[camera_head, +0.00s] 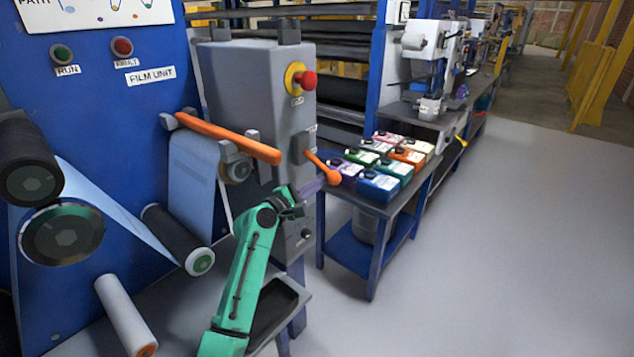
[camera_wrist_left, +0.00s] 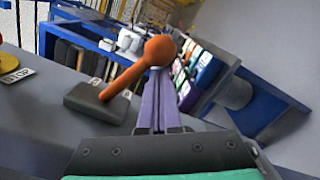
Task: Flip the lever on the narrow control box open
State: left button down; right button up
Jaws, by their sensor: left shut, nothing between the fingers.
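The narrow grey control box (camera_head: 255,90) stands beside the blue film unit. Its orange lever (camera_head: 319,165) has a ball end and comes out of a dark mount on the side face, sloping down to the right in the head view. In the left wrist view the lever (camera_wrist_left: 128,76) rises from its grey mount (camera_wrist_left: 97,103) to the ball. My left gripper (camera_head: 318,184) is shut and empty, its purple fingers just below the ball. In the left wrist view the fingertips (camera_wrist_left: 158,74) reach right up to the ball; I cannot tell whether they touch. My right gripper is not in view.
A red stop button (camera_head: 305,80) on a yellow base sits higher on the box. An orange bar (camera_head: 228,138) crosses the film unit at left. A blue table (camera_head: 372,207) with several coloured boxes (camera_head: 378,183) stands just behind the lever. The floor at right is clear.

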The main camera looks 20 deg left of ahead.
pick_arm(q)
notch_tip(320, 180, up, 9)
jog(key=d+n+p, duration=0.1)
jog(key=n+p, duration=0.6)
jog(key=p, duration=0.9)
jog(key=shift+s+d+f, duration=0.2)
jog(key=shift+s+d, duration=0.2)
